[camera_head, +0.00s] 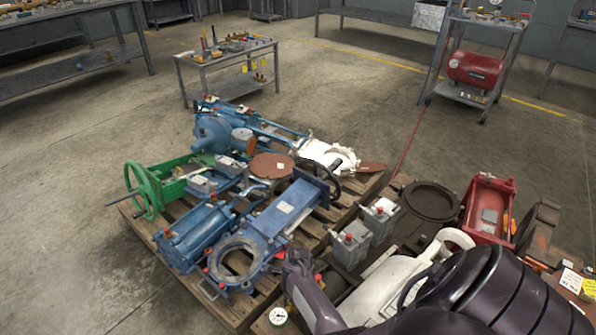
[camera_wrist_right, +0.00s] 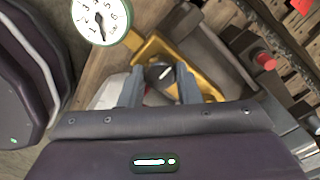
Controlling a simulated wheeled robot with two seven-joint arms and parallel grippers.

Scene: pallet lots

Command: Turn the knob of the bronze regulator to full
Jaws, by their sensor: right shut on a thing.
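The bronze regulator (camera_wrist_right: 150,47) shows as a gold-coloured body in the right wrist view, with a dark round knob (camera_wrist_right: 160,72) that carries a white pointer mark. My right gripper (camera_wrist_right: 159,80) has its two grey fingers on either side of the knob and is shut on it. A white dial gauge (camera_wrist_right: 102,22) with a dark needle sits beside the regulator. The gauge also shows at the bottom of the head view (camera_head: 278,316). There my right arm hides most of the regulator and the knob. My left gripper is not in view.
Grey boxes (camera_head: 351,243) and a red actuator (camera_head: 487,207) stand close to my right arm. The concrete floor at left is clear.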

